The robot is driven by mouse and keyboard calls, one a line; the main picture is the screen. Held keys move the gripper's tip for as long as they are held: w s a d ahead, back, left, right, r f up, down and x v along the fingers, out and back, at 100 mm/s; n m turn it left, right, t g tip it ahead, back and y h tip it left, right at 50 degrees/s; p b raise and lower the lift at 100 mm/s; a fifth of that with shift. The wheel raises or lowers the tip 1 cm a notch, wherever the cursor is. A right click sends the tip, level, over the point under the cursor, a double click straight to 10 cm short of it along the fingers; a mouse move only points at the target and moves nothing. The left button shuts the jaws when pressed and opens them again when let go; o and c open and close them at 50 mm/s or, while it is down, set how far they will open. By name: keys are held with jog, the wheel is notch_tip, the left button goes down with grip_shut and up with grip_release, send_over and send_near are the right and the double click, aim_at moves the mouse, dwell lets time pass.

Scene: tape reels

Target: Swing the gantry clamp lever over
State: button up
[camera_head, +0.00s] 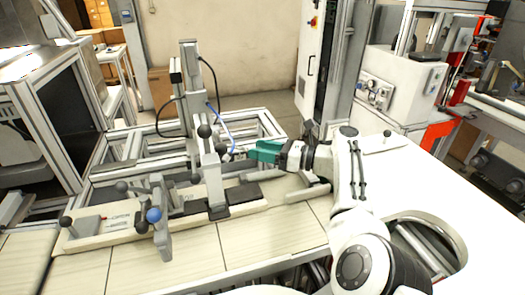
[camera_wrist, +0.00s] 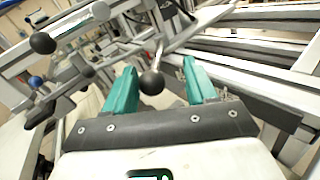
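The gantry (camera_head: 212,175) is a grey metal upright on the fixture base, with black ball knobs on it. In the wrist view, a black ball knob (camera_wrist: 152,83) on a short metal rod, apparently the clamp lever, shows between my gripper's two teal fingers. My gripper (camera_head: 250,150) reaches in from the right beside the gantry, and it also shows in the wrist view (camera_wrist: 158,72). The fingers are apart, with visible gaps on both sides of the knob. In the head view I cannot tell which knob this is.
Another black knob (camera_wrist: 43,43) stands at the left in the wrist view. A blue ball knob (camera_head: 154,215) tops a grey bracket nearer the front. A metal post (camera_head: 188,85) with cables rises behind the gantry. Bare tabletop (camera_head: 285,220) lies in front of my gripper.

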jog(key=shift+d+f, duration=0.1)
jog(key=v, duration=1)
jog(key=shift+d+p, duration=0.3)
jog(key=shift+p, duration=0.15)
jog(key=shift+s, duration=0.1)
